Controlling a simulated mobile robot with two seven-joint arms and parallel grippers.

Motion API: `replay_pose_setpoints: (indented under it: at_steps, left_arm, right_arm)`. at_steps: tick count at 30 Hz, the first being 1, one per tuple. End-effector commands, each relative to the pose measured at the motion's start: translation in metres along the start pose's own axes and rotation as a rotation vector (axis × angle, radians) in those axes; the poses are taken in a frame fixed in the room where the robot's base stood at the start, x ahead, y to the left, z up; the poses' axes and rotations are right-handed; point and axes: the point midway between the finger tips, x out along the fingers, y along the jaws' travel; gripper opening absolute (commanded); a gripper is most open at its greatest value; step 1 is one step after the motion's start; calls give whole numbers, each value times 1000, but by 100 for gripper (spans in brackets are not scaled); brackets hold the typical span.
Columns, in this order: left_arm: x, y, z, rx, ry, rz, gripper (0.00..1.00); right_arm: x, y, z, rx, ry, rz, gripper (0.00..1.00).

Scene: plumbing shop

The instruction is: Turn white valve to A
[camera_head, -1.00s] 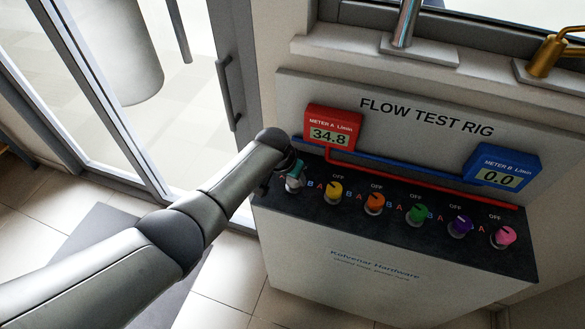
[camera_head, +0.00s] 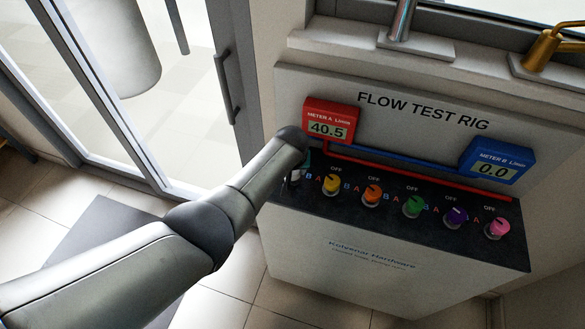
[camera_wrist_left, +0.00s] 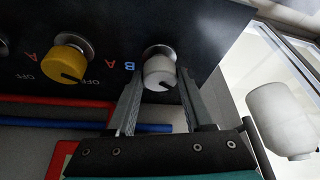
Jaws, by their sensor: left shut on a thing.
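The white valve (camera_wrist_left: 159,72) is a round white knob with a dark mark at its lower edge, set in the dark panel. A blue B is printed beside it. My left gripper (camera_wrist_left: 160,84) is shut on the white valve, one finger on each side of it. In the head view my forearm and left gripper (camera_head: 297,162) cover most of the valve. The red meter A (camera_head: 328,125) reads 40.5 and the blue meter B (camera_head: 497,163) reads 0.0. The white valve's A label is hidden. My right gripper is not in view.
The yellow one is close beside my left gripper. A glass door with a handle (camera_head: 228,87) is at the left.

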Motion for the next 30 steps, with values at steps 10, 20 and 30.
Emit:
replay_pose_setpoints:
  at_steps: [10, 20, 30]
  left_arm:
    - [0, 0, 1, -4, -2, 1, 60]
    - [0, 0, 0, -2, -1, 1, 82]
    - [-14, 0, 0, -2, -1, 1, 82]
  right_arm:
    - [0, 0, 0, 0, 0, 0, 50]
    - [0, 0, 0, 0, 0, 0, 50]
    - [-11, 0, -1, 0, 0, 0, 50]
